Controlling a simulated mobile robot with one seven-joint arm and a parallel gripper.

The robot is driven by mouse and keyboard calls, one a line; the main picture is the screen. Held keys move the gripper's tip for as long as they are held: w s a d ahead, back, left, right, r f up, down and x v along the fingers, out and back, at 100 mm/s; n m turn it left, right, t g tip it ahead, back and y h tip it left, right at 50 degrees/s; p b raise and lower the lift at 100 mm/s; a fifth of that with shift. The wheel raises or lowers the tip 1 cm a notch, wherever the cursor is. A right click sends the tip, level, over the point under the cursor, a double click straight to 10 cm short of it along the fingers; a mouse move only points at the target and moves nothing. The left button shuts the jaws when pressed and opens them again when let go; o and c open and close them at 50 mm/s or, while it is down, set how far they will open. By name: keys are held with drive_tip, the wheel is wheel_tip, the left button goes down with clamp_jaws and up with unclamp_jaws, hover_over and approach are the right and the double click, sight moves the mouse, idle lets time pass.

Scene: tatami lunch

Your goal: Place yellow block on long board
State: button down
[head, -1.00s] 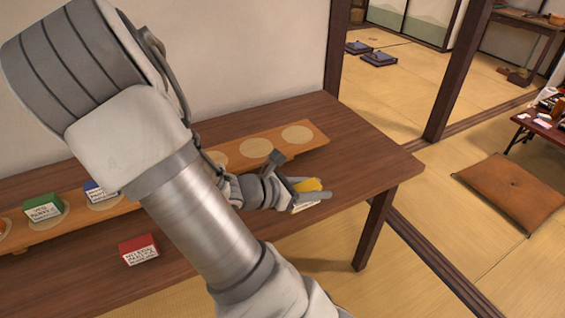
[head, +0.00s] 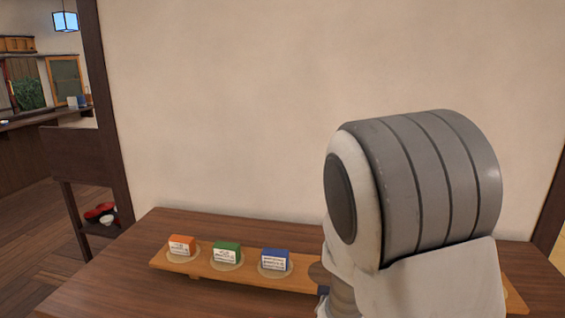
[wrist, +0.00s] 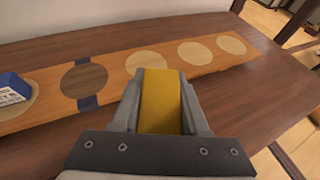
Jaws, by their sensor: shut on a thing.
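My gripper (wrist: 160,125) is shut on the yellow block (wrist: 160,100) in the wrist view, with one finger on each side of it. The long board (wrist: 122,67) runs across the table beyond the block. It bears a dark round spot (wrist: 84,80) with a dark band and several pale round spots (wrist: 194,53), which look bare. In the head view the board (head: 206,268) carries an orange block (head: 181,246), a green block (head: 227,252) and a blue block (head: 275,261), each on a pale spot. My arm hides the board's right part and my gripper there.
The dark wooden table (head: 115,285) stands against a plain wall (head: 230,110). The blue block (wrist: 14,88) also shows at the left edge of the wrist view. The table (wrist: 245,105) is clear at the right there. A dark post (head: 108,110) stands at the left.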

drive_tip(key=w+a+r+n+t+y, duration=0.2)
drive_tip(key=w+a+n+y, duration=0.15)
drive_tip(key=a, duration=0.55)
wheel_tip(320, 180, up, 13)
drive_tip(key=y+p, duration=0.1)
drive_tip(key=p, duration=1.1)
drive_tip(key=shift+s+a+n+p, duration=0.15)
drive_tip(key=shift+a+n+p, duration=0.1)
drive_tip(key=shift+n+p, duration=0.15)
drive_tip(key=shift+a, duration=0.1)
